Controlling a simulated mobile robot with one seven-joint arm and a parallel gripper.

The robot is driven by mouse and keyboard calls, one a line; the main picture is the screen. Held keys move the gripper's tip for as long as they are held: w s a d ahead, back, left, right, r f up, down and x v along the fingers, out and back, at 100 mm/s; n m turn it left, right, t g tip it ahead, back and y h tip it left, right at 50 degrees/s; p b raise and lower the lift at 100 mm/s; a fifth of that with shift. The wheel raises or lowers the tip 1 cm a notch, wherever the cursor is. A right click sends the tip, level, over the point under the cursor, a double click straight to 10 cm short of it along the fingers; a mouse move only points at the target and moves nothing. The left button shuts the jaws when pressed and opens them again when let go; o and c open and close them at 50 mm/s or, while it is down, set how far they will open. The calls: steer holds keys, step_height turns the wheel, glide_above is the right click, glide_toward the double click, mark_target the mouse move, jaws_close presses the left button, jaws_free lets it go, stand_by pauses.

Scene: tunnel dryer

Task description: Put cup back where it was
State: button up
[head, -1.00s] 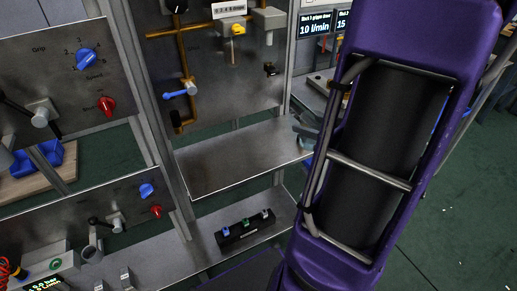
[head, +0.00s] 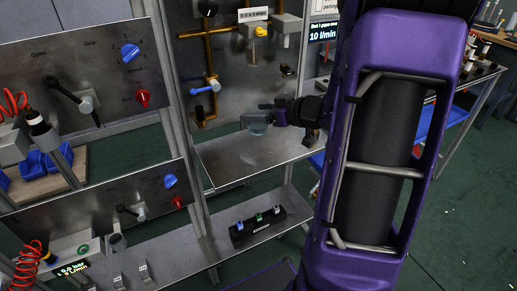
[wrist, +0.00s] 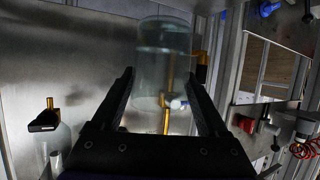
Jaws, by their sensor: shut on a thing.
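The cup (head: 257,124) is a clear, see-through vessel. In the head view it is held just above the metal shelf (head: 232,168), in front of the upright panel with brass pipes. My gripper (head: 275,117) reaches it from the right. In the wrist view the cup (wrist: 163,70) stands between the two black fingers of my gripper (wrist: 161,82), which are shut on it. It looks roughly upright in the head view. Whether its base touches the shelf I cannot tell.
Behind the cup are brass pipes and a blue-handled valve (head: 206,87). A black block with small switches (head: 256,227) lies on the lower ledge. Control panels with levers and knobs (head: 130,52) stand at left. The shelf's left part is bare.

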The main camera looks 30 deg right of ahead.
step_height(320, 180, down, 8)
steer(key=shift+f+b, duration=0.1)
steer(key=shift+b, duration=0.85)
steer(key=o, duration=1.4)
steer(key=shift+f, duration=0.1)
steer(key=shift+o, duration=0.2)
steer(key=shift+r, duration=0.2)
steer(key=p+v, duration=0.2)
steer(key=v, duration=1)
